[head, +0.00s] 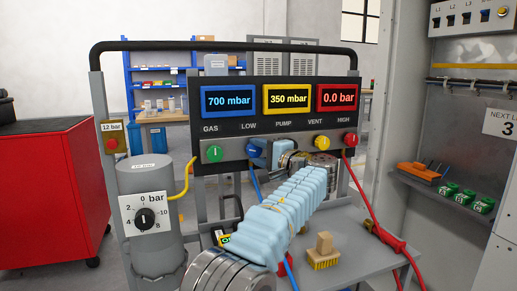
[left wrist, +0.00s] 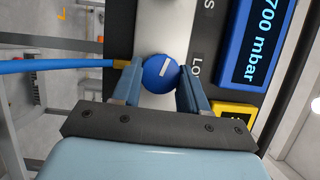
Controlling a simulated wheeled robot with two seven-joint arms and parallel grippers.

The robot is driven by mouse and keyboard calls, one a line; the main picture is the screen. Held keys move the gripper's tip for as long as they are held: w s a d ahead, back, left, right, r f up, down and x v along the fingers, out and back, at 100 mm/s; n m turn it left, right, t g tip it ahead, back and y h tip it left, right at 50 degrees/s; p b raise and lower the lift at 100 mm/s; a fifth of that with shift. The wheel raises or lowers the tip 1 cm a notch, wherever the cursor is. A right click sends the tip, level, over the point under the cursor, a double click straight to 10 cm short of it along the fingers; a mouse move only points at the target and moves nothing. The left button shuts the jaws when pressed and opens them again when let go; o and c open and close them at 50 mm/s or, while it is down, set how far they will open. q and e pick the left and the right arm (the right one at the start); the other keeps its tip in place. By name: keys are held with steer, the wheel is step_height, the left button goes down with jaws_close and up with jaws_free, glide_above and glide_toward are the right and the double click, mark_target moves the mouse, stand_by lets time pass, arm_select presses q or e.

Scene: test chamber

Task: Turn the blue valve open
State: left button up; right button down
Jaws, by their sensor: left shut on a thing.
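The blue valve (head: 252,151) is a round knob on the dark panel's light lower strip, between the green knob and the yellow knob. My left gripper (head: 262,153) reaches it from the front, and its pale blue body hides part of the strip. In the left wrist view the blue knob (left wrist: 158,75) sits between the two fingertips of the left gripper (left wrist: 159,84), which is shut on it. My right gripper is not in view.
A green knob (head: 214,153), a yellow knob (head: 322,143) and a red knob (head: 350,139) share the strip. Displays above read 700 mbar, 350 mbar and 0.0 bar. A red hose (head: 368,205) hangs right; a brush (head: 323,254) stands on the grey shelf.

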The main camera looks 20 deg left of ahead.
arm_select(q)
steer(key=shift+n+h+p, duration=0.35)
steer(key=shift+n+h, duration=0.25)
steer(key=shift+n, duration=0.8)
steer(key=shift+g, duration=0.3)
steer(key=o, duration=1.1)
steer(key=shift+c, duration=0.2)
steer(key=b+v, duration=0.1)
steer(key=v, duration=1.3)
steer(key=shift+a, duration=0.1)
